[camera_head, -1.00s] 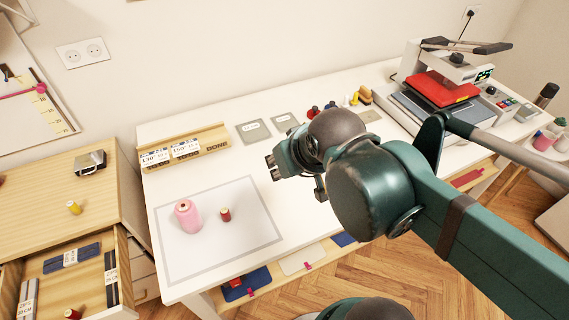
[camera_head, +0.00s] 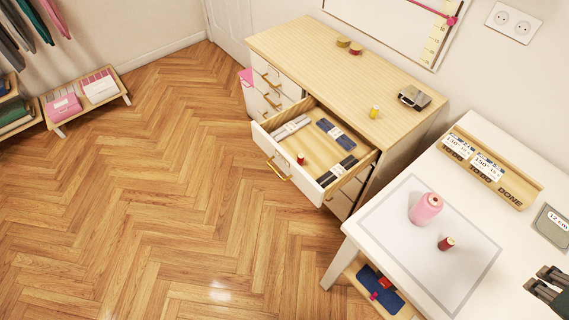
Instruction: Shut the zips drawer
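The open drawer (camera_head: 284,173) is the top one of a wooden-topped white dresser, pulled well out towards the floor side. It holds bundles that look like zips: a white one (camera_head: 290,128), a blue one (camera_head: 336,131) and a black one (camera_head: 337,172). A small red spool (camera_head: 300,158) also stands in it. The drawer front has a brass handle (camera_head: 278,170); any label is too small to read. My gripper (camera_head: 546,282) shows at the lower right edge, over the white table, far from the drawer. Its fingers appear apart with nothing between them.
The white table (camera_head: 343,228) stands right of the drawer, with a pink thread cone (camera_head: 425,208) and red spool (camera_head: 445,243) on its mat. A yellow spool (camera_head: 374,112) and metal device (camera_head: 414,97) sit on the dresser top. The wooden floor (camera_head: 160,200) before the drawer is clear.

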